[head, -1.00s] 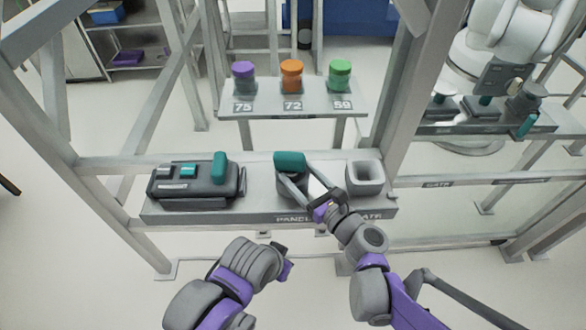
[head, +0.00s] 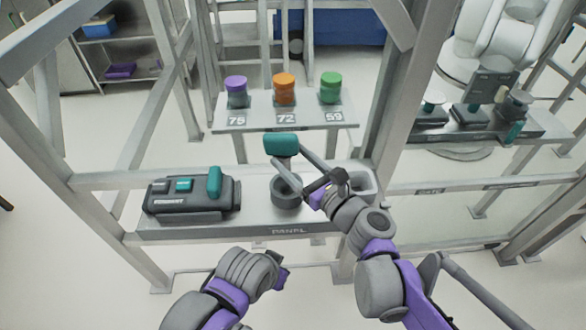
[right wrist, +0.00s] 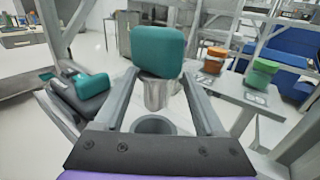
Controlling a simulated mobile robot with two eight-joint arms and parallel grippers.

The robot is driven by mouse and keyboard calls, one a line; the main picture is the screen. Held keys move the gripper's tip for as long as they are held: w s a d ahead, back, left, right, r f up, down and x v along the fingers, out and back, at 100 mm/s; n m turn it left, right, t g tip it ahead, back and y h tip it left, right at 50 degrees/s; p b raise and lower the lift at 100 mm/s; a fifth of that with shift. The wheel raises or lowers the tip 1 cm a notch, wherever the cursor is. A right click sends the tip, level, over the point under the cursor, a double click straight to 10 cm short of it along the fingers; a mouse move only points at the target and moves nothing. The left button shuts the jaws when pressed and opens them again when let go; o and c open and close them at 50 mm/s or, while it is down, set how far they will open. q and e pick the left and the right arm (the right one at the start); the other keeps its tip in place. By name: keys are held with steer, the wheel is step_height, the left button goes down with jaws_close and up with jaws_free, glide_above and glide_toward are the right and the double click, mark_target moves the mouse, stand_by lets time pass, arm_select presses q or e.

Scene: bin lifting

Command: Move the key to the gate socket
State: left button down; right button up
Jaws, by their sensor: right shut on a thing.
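The key has a teal block handle (head: 281,144) and a grey shaft; it also shows in the right wrist view (right wrist: 158,52). My right gripper (head: 288,161) is shut on the key and holds it upright above the round panel socket (head: 286,196). In the right wrist view, the shaft hangs over the open socket (right wrist: 155,125). The gate socket (head: 366,181), a grey square cup at the shelf's right end, is partly hidden by my right gripper. My left gripper (head: 281,272) is low in front of the shelf, its fingers not clearly seen.
A dark device (head: 190,194) with a teal lever stands at the shelf's left. Behind, purple (head: 236,90), orange (head: 284,87) and green (head: 331,86) lidded jars stand on a numbered stand. Frame posts flank the shelf; a white robot arm (head: 500,45) is at back right.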

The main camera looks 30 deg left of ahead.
mark_target(294, 140)
arm_select(q)
steer(key=shift+r, duration=0.1)
arm_select(e)
steer(key=shift+r, duration=0.2)
